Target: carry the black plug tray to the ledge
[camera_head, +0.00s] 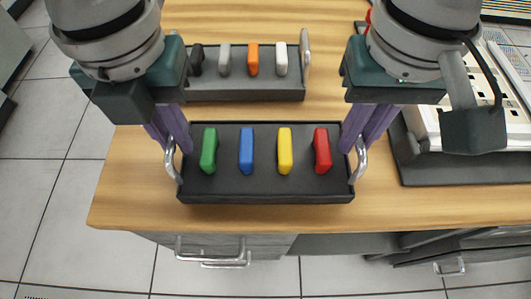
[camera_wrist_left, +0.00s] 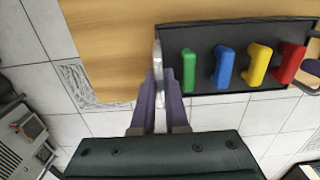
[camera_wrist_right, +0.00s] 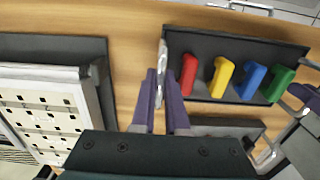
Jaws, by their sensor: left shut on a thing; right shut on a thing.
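The black plug tray (camera_head: 265,190) holds a green, a blue, a yellow and a red plug in one row. It is level near the table's front edge; I cannot tell whether it touches the wood. My left gripper (camera_head: 174,148) is shut on its left metal handle (camera_head: 171,165). My right gripper (camera_head: 357,148) is shut on its right handle (camera_head: 360,162). The tray also shows in the left wrist view (camera_wrist_left: 220,28) and the right wrist view (camera_wrist_right: 235,42). I cannot make out which surface is the ledge.
A grey tray (camera_head: 245,95) with black, grey, orange and white plugs lies just behind on the wooden table (camera_head: 125,195). A punch-card device (camera_head: 430,165) stands at the right. Drawers with metal handles (camera_head: 215,250) are below the front edge. Tiled floor lies left.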

